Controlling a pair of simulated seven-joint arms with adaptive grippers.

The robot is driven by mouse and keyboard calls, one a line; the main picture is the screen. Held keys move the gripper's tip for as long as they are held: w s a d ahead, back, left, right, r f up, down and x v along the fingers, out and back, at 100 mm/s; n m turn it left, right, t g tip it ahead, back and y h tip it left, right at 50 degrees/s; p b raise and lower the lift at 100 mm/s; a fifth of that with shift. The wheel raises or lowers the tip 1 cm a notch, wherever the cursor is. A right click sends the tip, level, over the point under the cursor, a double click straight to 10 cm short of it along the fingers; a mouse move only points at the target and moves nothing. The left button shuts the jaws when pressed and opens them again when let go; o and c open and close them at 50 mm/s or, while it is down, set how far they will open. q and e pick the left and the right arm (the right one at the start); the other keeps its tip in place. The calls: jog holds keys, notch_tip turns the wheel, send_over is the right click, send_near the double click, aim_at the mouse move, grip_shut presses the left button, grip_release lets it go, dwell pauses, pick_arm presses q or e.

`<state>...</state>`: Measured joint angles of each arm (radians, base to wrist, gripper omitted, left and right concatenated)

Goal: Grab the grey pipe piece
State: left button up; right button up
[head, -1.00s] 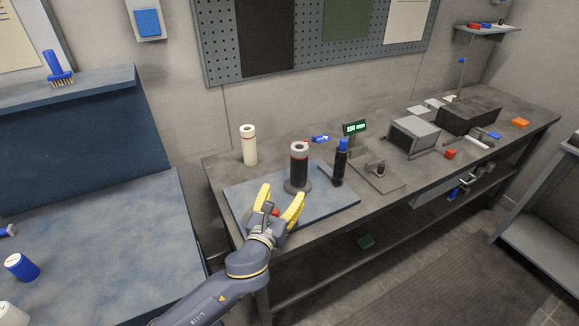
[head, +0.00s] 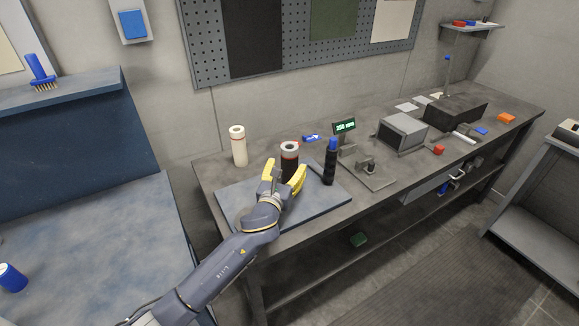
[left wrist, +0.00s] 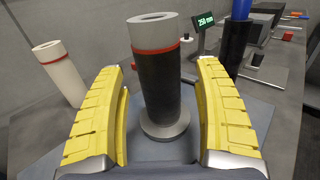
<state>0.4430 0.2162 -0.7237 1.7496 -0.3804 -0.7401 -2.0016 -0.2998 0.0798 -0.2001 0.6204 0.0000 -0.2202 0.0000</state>
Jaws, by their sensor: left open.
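The grey pipe piece (head: 289,158) stands upright on the blue-grey mat (head: 330,203), with a dark grey sleeve, a red ring and a pale hollow top end. In the left wrist view the pipe piece (left wrist: 161,85) stands on a round grey foot (left wrist: 166,130). My left gripper (head: 285,170) is open and empty, with yellow fingers pointing at the pipe. In the left wrist view, the open left gripper (left wrist: 160,75) has one finger on each side of the pipe, with gaps visible on both sides. In the head view the gripper hides the pipe's lower part.
A white pipe (head: 239,146) with a red ring stands behind to the left. A black cylinder with a blue top (head: 330,162) stands close on the right. A green display (head: 344,126) and a grey box (head: 402,133) are farther right on the bench.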

aim_at(287, 167)
pick_arm(q)
jog(key=shift+x, duration=2)
jog(key=shift+o, duration=0.2)
jog(key=shift+a+r, duration=0.1)
jog(key=c, duration=1.4)
